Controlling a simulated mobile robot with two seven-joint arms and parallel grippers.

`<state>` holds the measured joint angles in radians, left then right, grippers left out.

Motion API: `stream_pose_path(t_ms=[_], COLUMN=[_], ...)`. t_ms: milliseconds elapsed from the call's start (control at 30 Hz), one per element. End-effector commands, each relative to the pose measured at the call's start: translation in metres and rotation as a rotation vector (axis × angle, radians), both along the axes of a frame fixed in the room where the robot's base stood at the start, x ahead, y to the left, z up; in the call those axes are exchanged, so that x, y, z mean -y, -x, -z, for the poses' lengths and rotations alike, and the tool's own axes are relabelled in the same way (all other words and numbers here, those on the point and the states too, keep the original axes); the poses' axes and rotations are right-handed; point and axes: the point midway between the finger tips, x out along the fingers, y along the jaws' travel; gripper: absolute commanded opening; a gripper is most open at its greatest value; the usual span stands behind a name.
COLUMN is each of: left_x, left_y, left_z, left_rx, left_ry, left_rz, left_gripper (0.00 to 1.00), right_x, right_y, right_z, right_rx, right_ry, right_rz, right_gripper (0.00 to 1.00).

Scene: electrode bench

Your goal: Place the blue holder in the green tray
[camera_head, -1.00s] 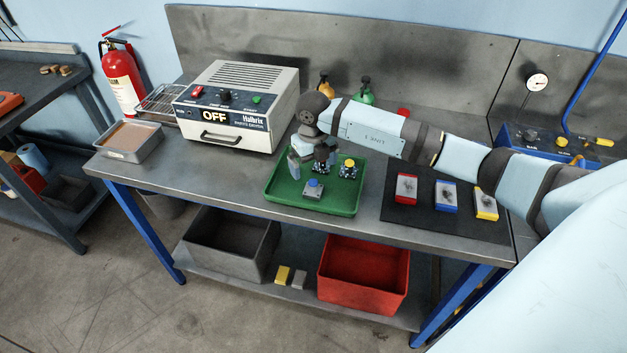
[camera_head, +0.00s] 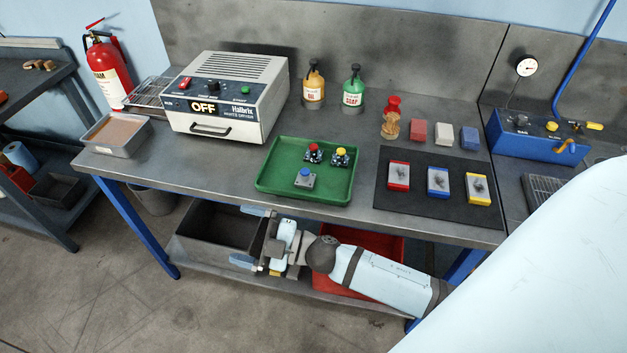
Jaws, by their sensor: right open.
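The blue holder (camera_head: 305,179), a small grey block with a blue top, stands in the front part of the green tray (camera_head: 262,183). A red-topped holder (camera_head: 313,153) and a yellow-topped holder (camera_head: 340,156) stand behind it in the same tray. My right gripper (camera_head: 252,237) is open with nothing seen between its fingers. It is in front of the bench, lower left of the tray in the picture and apart from it. My left gripper is not in view.
An oven reading OFF (camera_head: 228,100) stands behind left of the tray. A black mat (camera_head: 415,203) with several coloured-edged pieces lies to the right. Oil (camera_head: 314,84) and soap (camera_head: 353,90) bottles stand behind. Grey (camera_head: 200,245) and red (camera_head: 385,243) bins sit on the lower shelf.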

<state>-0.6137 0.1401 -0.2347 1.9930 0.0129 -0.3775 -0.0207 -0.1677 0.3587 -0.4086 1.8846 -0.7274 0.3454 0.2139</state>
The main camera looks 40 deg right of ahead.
Motion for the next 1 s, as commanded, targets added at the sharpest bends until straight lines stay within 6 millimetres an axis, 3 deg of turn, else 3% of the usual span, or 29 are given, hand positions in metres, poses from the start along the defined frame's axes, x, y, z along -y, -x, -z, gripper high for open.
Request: stream_pose_path(t_ms=[100, 200, 300, 400, 500, 767, 1000], left_x=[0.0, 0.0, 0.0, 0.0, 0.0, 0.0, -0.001], left_y=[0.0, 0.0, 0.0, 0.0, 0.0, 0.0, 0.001], left_z=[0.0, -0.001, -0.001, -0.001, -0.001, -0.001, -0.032], left_rx=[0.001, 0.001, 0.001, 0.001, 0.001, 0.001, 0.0], left_ry=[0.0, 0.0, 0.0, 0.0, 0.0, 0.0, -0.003], left_rz=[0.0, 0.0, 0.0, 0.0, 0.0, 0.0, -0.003], left_gripper=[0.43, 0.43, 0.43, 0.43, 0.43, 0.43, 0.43], right_x=[0.031, 0.049, 0.058, 0.06, 0.06, 0.06, 0.062], right_y=[0.032, 0.069, 0.107, 0.134, 0.145, 0.145, 0.146], right_z=[0.056, 0.103, 0.137, 0.156, 0.163, 0.164, 0.131], right_rx=[-0.359, -0.645, -0.868, -1.006, -1.065, -1.07, -1.065], right_ry=[-0.175, -0.26, -0.308, -0.333, -0.344, -0.344, -0.345], right_rz=[0.283, 0.444, 0.535, 0.576, 0.59, 0.59, 0.597], right_gripper=[1.0, 1.0, 1.0, 1.0, 1.0, 1.0, 1.0])
